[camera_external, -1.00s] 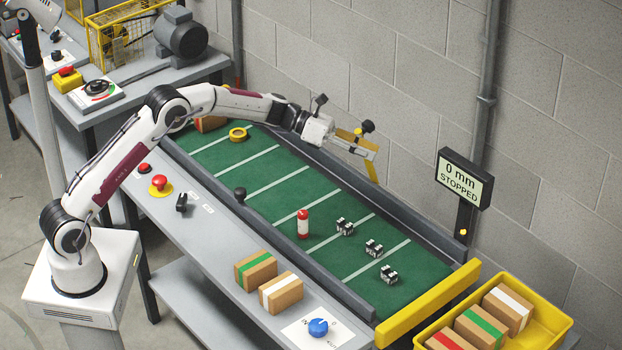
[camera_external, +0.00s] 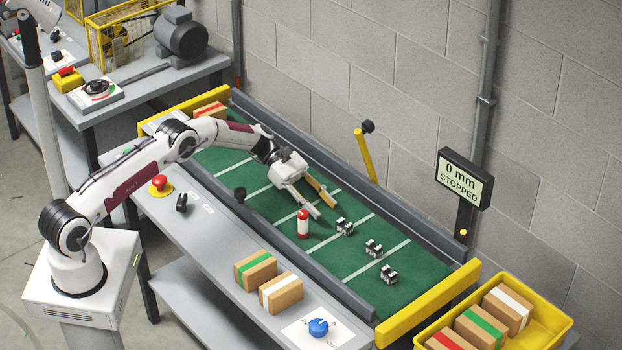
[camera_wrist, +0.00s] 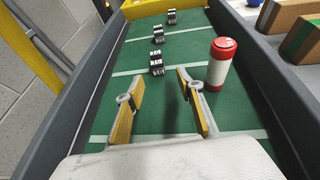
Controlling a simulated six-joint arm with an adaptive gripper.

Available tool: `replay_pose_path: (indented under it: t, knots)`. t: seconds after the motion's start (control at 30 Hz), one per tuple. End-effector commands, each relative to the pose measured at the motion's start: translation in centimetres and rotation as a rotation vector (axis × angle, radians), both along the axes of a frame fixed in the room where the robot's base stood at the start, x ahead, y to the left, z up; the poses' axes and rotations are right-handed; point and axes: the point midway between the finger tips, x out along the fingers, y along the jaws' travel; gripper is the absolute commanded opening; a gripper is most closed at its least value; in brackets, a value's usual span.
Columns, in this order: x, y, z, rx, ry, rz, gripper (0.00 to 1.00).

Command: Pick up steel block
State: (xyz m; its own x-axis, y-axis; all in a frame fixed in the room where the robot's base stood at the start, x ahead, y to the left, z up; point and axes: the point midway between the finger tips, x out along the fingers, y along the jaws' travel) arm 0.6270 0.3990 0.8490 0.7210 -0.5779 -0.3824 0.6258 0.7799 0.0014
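Three small black-and-silver blocks, which look like the steel blocks, sit in a row on the green belt (camera_external: 345,268): the nearest to my gripper (camera_external: 344,226), a middle one (camera_external: 373,248) and a far one (camera_external: 388,273). My gripper (camera_external: 327,212) is open and empty, low above the belt, short of the nearest block. In the wrist view the nearest block (camera_wrist: 157,63) shows just beyond the gap between my two fingertips (camera_wrist: 161,78). The middle block (camera_wrist: 158,33) and far block (camera_wrist: 172,17) show behind it.
A red-and-white cylinder (camera_external: 303,224) stands on the belt close beside my fingers; it is right of them in the wrist view (camera_wrist: 220,64). Dark rails edge the belt. A yellow post (camera_external: 365,155) rises at the wall side. Cardboard boxes (camera_external: 281,293) lie on the near ledge.

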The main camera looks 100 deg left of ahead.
Motion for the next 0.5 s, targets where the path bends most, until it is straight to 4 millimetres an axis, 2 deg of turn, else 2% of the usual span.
replay_pose_path:
  t: [0.3, 0.5]
  knots:
    - [0.05, -0.05, -0.03, -0.001, 0.001, 0.0, 0.38]
    - [0.94, -0.79, -0.49, -0.001, 0.001, -0.001, 0.38]
